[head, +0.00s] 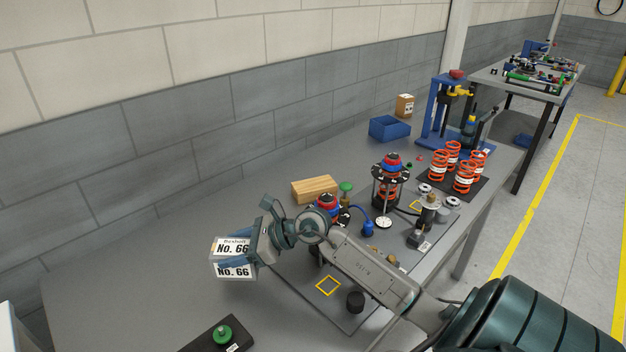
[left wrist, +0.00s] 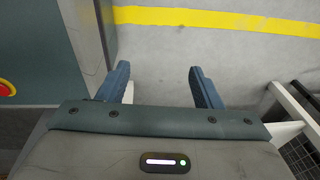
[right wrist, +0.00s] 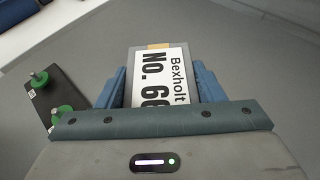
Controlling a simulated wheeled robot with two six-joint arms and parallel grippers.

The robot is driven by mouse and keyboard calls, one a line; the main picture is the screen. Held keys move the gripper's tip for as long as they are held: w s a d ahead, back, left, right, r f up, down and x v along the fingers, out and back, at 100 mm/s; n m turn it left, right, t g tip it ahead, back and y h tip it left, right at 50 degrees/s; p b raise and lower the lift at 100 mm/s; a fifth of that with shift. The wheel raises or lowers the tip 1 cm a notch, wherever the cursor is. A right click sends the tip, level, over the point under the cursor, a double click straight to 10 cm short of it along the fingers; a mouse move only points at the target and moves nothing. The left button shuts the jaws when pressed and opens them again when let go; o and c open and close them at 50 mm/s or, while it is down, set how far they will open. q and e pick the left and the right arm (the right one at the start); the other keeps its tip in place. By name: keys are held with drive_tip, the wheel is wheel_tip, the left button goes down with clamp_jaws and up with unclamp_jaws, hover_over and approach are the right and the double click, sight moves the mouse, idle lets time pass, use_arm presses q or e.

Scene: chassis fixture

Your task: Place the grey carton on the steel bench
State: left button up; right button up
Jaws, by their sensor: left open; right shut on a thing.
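The grey carton (head: 232,246) has white labels reading "Bexholt No. 66". My right gripper (head: 238,259) is shut on it, over the left part of the steel bench (head: 120,270). In the right wrist view the carton (right wrist: 160,80) sits between the two blue fingers, label facing the camera, with bare grey bench top around it. Whether its underside touches the bench cannot be told. My left gripper (left wrist: 159,70) is open and empty in the left wrist view, over the grey floor with a yellow line. It does not show in the head view.
A black plate with a green knob (head: 222,333) lies at the bench's front. A wooden block (head: 315,189), spring assemblies (head: 388,185), a blue bin (head: 389,128) and a blue press (head: 437,110) stand further right. The bench's left and back left are clear.

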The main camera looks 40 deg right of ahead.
drive_tip(key=shift+w+a, duration=0.1)
drive_tip(key=shift+w, duration=0.1)
drive_tip(key=shift+s+r, duration=0.15)
drive_tip(key=shift+s, duration=0.15)
drive_tip(key=shift+a+r+p, duration=0.15)
drive_tip(key=shift+a+p, duration=0.4)
drive_tip(key=shift+a, duration=0.2)
drive_tip(key=w+a+f+p, duration=0.1)
drive_tip(key=a+p, duration=0.1)
drive_tip(key=a, duration=0.2)
drive_tip(key=w+a+f+p, duration=0.1)
drive_tip(key=a+f+p, duration=0.1)
drive_tip(key=a, duration=0.3)
drive_tip(key=w+a+f+p, duration=0.1)
drive_tip(key=a+p, duration=0.2)
drive_tip(key=a, duration=0.2)
drive_tip(key=shift+w+f+p, duration=0.15)
drive_tip(key=shift+f+p, duration=0.15)
drive_tip(key=shift+f, duration=0.3)
use_arm(q)
wheel_tip(320, 180, up, 8)
drive_tip(key=s+d, duration=0.1)
drive_tip(key=s, duration=0.1)
drive_tip(key=shift+r, duration=0.25)
use_arm(e)
drive_tip(key=shift+f, duration=0.1)
use_arm(q)
drive_tip(key=shift+s+d, duration=0.1)
